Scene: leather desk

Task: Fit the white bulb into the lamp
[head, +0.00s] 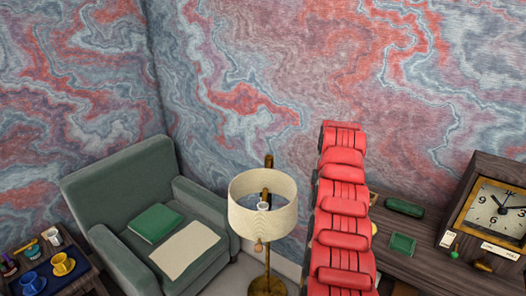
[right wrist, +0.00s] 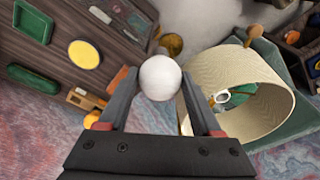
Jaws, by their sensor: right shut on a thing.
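The lamp has a cream drum shade (head: 262,218), open at the top, on a brass stand (head: 267,284). A pale socket (head: 264,206) shows inside the shade. In the right wrist view the shade (right wrist: 272,118) is to the right of my fingers, its opening facing the camera, with a whitish ring (right wrist: 220,97) inside. My right gripper (right wrist: 158,80) is shut on the round white bulb (right wrist: 160,76), which sits between its fingertips, apart from the shade. In the head view the right gripper and bulb are hidden. My left gripper is in neither view.
A green armchair (head: 120,180) with a green book (head: 155,222) stands left of the lamp. At the right, a wooden desk (head: 405,268) holds a clock (head: 498,215) and green items. A tray (head: 75,283) with cups is at lower left.

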